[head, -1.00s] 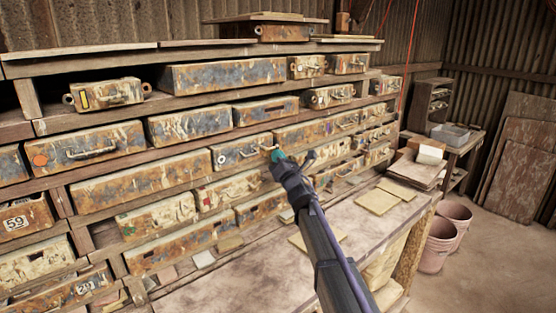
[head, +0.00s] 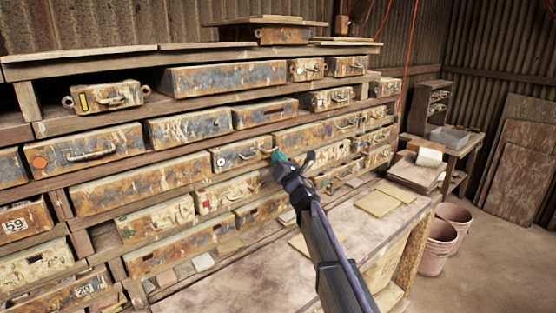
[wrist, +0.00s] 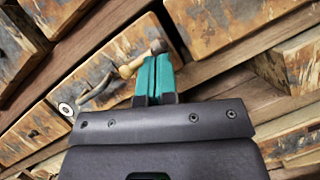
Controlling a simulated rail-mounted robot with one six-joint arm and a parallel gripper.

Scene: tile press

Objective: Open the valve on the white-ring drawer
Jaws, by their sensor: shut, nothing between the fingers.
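The white-ring drawer (head: 240,152) is a rusty, peeling metal drawer in the middle of the rack. Its white ring (head: 221,161) is on the left of its front, with a curved metal handle (head: 249,154) beside it. The ring (wrist: 66,109) and the handle (wrist: 98,91) also show in the wrist view. A tan lever with a dark end (wrist: 136,63), seemingly the valve, sits right of the handle. My gripper (head: 277,155) is at the drawer's right end. In the wrist view its teal fingers (wrist: 155,75) are shut and empty, close by the lever; contact is unclear.
Similar rusty drawers fill the rack on all sides, including an orange-dot drawer (head: 84,151) at left. A wooden bench (head: 262,280) with loose tiles (head: 377,203) lies below my arm. Pink buckets (head: 436,246) stand on the floor at right.

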